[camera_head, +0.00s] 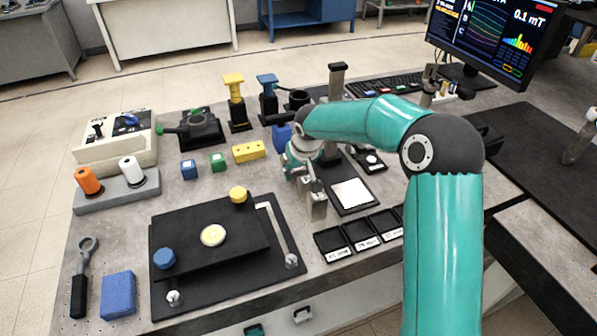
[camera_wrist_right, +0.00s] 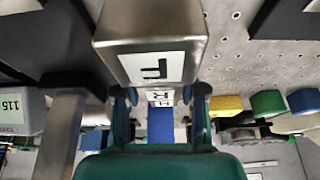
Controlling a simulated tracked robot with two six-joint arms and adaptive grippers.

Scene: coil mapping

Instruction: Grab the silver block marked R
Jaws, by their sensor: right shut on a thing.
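My right gripper (camera_head: 311,186) is shut on a silver block (camera_head: 317,207), which hangs upright below the fingers near the black base's right edge. In the right wrist view the silver block (camera_wrist_right: 120,35) is large and close, between the gripper's fingers (camera_wrist_right: 160,105). A white label on it carries a black letter that looks like an F or part of an R at this angle. A smaller lettered label shows behind it. Whether the block touches the table is hard to tell. My left gripper is not in view.
The black plate (camera_head: 190,240) with yellow and blue knobs lies to the left. Labelled black trays (camera_head: 334,243) are just to the right. Yellow (camera_head: 249,151), green (camera_head: 218,162) and blue blocks stand behind. A monitor (camera_head: 490,40) is at back right.

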